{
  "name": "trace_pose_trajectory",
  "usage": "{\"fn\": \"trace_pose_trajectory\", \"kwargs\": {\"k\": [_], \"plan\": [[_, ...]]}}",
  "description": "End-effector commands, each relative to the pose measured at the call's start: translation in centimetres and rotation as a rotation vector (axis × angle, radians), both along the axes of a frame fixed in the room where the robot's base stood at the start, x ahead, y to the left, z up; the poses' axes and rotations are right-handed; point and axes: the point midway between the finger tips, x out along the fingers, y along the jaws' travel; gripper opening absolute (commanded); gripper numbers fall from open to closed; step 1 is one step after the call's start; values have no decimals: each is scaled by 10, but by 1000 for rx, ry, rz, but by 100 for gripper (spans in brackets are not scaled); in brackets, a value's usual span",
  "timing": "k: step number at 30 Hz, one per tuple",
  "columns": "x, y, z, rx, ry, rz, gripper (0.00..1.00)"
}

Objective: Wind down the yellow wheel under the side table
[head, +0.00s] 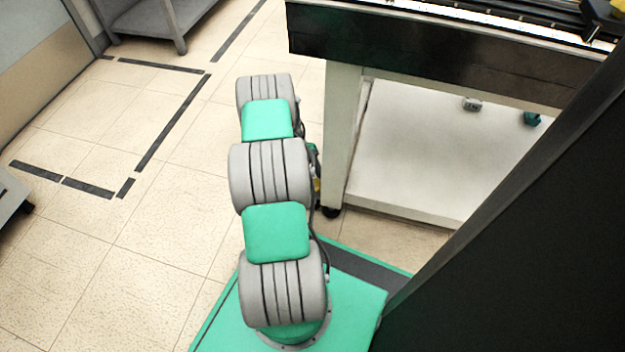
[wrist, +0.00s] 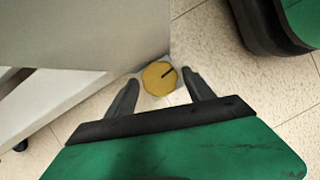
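The yellow wheel (wrist: 159,78) shows in the wrist view as a round yellow disc with a dark radial mark. It sits at the foot of a pale table leg, close to the floor. My gripper (wrist: 157,82) is open, with its two dark fingers apart and the wheel seen between their tips. I cannot tell whether the fingers touch it. In the head view, the side table (head: 440,52) has a dark front edge and a pale leg (head: 341,135). Only a sliver of yellow shows behind my arm there, and my gripper is hidden.
A black caster (head: 331,211) stands under the table leg. A pale lower panel (head: 430,155) fills the space beneath the table. Tiled floor (head: 170,215) with dark tape lines lies open to the left. A grey shelf (head: 165,22) stands at the back left.

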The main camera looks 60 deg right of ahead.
Motion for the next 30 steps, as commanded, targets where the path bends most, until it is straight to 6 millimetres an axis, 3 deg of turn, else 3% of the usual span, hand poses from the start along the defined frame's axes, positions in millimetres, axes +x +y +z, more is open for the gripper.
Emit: {"fn": "trace_pose_trajectory", "kwargs": {"k": [3,11,14,24,30], "plan": [[0,0,0,0,0,-1,71],[0,0,2,-1,1,-1,71],[4,-1,12,-1,0,-1,71],[28,-4,70,-1,0,1,71],[29,-5,72,0,1,0,71]]}}
